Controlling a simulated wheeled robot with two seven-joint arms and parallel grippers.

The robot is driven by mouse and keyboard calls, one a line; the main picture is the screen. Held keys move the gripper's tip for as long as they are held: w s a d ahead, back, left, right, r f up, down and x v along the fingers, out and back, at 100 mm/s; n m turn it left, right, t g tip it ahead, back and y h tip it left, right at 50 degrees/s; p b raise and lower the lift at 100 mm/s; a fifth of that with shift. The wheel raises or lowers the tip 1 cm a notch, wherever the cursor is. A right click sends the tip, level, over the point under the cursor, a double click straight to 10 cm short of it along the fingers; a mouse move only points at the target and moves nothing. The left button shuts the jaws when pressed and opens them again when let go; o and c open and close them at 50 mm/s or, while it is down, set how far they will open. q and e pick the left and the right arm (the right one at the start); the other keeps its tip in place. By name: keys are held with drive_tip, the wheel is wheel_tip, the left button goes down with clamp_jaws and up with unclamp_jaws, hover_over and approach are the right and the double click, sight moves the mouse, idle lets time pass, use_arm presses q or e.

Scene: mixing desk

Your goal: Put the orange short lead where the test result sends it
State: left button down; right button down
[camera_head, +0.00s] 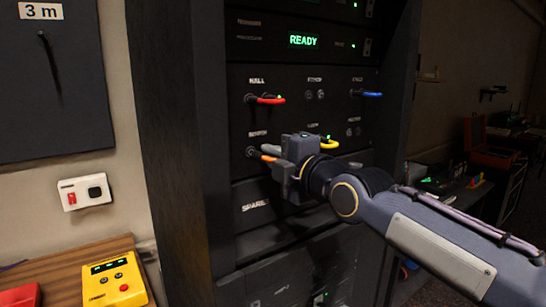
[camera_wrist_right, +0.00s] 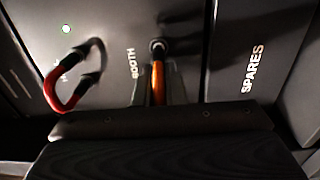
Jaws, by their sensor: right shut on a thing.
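The orange short lead (camera_head: 267,157) is at the lower left socket of the rack panel, labelled BOOTH in the right wrist view. My right gripper (camera_head: 275,163) is shut on it. In the right wrist view the orange lead (camera_wrist_right: 158,82) runs from a dark plug at the socket down between the fingers; its other end is hidden. A yellow tester box (camera_head: 116,283) with a small green display and a red button lies on the wooden desk at lower left; its display is too small to read. My left gripper is not in view.
A red lead (camera_head: 268,100) sits at HALL, a blue lead (camera_head: 368,94) at upper right and a yellow lead (camera_head: 328,144) behind my gripper. The rack display (camera_head: 303,41) reads READY. A SPARES panel (camera_head: 256,207) is below. A board (camera_head: 50,90) marked 3 m hangs left.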

drive_tip(key=shift+w+a+p, duration=0.3)
drive_tip(key=shift+w+a, duration=0.05)
drive_tip(key=shift+w, duration=0.15)
drive_tip(key=c, duration=1.4)
unclamp_jaws()
drive_tip(key=shift+c, duration=0.2)
drive_tip(key=b+v, duration=0.3)
drive_tip(key=v, duration=0.4)
drive_tip(key=shift+s+d, duration=0.2)
drive_tip(key=shift+s, duration=0.1)
